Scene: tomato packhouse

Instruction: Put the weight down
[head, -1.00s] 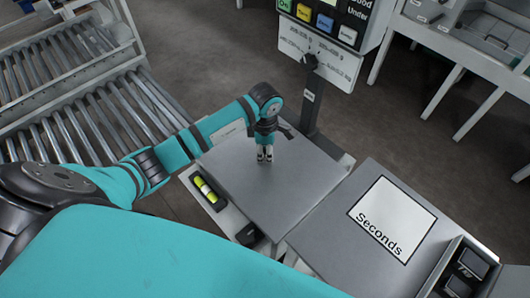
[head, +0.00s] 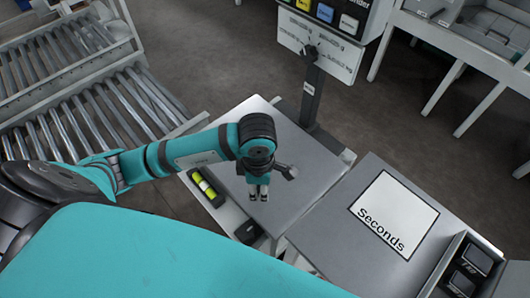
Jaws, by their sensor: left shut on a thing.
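My left gripper (head: 258,192) points down over the grey platform of the scale (head: 300,150), near its front half. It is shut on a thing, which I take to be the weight. The weight itself is mostly hidden by the fingers and wrist, so I cannot tell whether it touches the platform. My right gripper is not in view.
A grey surface with a "Seconds" label (head: 394,216) lies to the right. A holder with dark labelled blocks (head: 478,258) is at the lower right. A yellow-green level (head: 203,187) sits left of the platform. A post (head: 312,90) rises behind; a roller conveyor (head: 90,125) stands left.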

